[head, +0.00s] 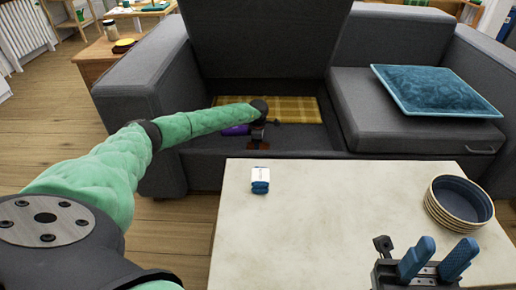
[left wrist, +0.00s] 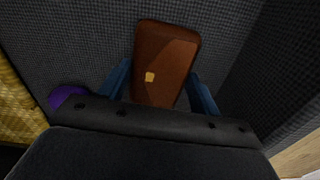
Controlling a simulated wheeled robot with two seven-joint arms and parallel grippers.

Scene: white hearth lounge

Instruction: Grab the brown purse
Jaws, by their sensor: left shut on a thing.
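The brown purse (left wrist: 165,60) is a flat reddish-brown case with a small gold clasp. In the left wrist view it lies between the two blue fingers of my left gripper (left wrist: 160,78), which is shut on it. In the head view my left gripper (head: 259,134) reaches down into the open storage space of the grey sofa (head: 130,75), and only a little of the purse shows below it. My right gripper (head: 432,262) is open and empty above the front right of the pale table.
A yellow checked cloth (head: 296,108) and a purple item (head: 235,130) lie in the sofa compartment near the left gripper. The raised seat (head: 262,40) stands behind. The pale table (head: 330,215) bears a small blue-and-white item (head: 260,181) and a round dark-blue bowl (head: 460,202).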

